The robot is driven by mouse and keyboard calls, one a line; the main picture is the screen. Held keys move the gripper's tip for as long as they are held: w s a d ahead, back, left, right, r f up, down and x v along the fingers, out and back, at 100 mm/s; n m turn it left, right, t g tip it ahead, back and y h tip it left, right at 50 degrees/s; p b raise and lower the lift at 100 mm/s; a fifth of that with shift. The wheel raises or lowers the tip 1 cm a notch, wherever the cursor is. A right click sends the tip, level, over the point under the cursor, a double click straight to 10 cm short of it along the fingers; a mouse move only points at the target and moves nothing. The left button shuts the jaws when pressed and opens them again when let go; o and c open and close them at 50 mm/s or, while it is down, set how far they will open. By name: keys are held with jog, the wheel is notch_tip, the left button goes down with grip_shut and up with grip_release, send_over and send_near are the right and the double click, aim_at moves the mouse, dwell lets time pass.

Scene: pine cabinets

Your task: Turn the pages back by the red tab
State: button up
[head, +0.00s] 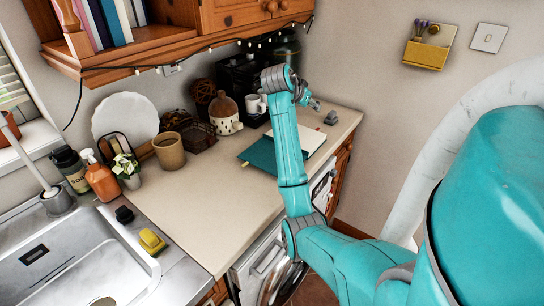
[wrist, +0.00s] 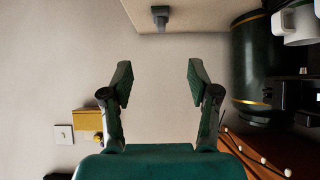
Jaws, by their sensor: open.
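An open book lies on the counter, partly behind my arm in the head view. Its teal cover (head: 258,155) shows on the left and its white pages (head: 312,139) on the right. The book is outside the wrist view.
A small grey object (head: 331,118) stands beyond the book; it also shows in the wrist view (wrist: 160,17). A white mug (head: 255,104) and a spotted pot (head: 226,116) stand left of my arm. The cabinet (head: 240,15) hangs above. The front counter (head: 215,205) is clear.

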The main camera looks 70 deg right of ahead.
notch_tip(320, 180, up, 8)
dwell(0.5)
dwell(0.5)
